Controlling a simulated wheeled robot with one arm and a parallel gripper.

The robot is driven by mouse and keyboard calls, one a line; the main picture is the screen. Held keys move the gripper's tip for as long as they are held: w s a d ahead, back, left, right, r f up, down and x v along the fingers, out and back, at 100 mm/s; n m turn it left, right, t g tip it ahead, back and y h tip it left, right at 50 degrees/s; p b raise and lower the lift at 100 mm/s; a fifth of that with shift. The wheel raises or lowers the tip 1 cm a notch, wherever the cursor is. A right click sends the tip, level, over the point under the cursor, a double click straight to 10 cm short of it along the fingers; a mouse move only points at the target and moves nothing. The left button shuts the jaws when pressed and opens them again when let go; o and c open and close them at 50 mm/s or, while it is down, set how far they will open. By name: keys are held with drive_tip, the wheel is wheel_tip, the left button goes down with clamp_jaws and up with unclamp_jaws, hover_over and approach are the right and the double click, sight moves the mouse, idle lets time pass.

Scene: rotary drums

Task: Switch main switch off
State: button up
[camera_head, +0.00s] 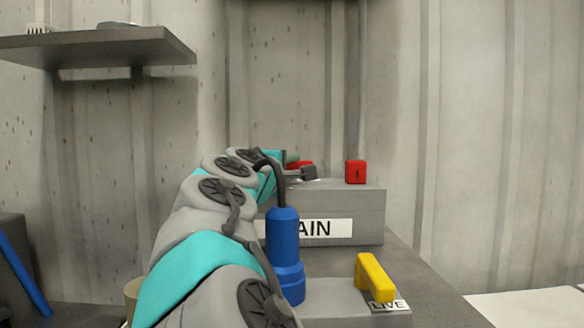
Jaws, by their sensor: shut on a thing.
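A grey box (365,216) carries a white label (325,229) on its front; the letters "AIN" show, and my arm covers the start. A red block (355,172) with a small dark mark stands upright at the right on top of the box. A second red piece (301,164) shows further left, partly hidden by my gripper (309,173). My gripper is at the top of the box, shut, apparently on this second red piece. The jaws are small and partly covered, so the exact contact is hard to see. A gap separates my gripper from the right red block.
A blue plug (284,245) with a black cable stands upright in front of the box, close to my arm. A yellow handle (374,277) above a "LIVE" label (387,305) is at lower right. A grey shelf (120,46) hangs upper left. Room right of the box is open.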

clamp_jaws()
idle(0.8)
drive_tip(key=shift+s, duration=0.1)
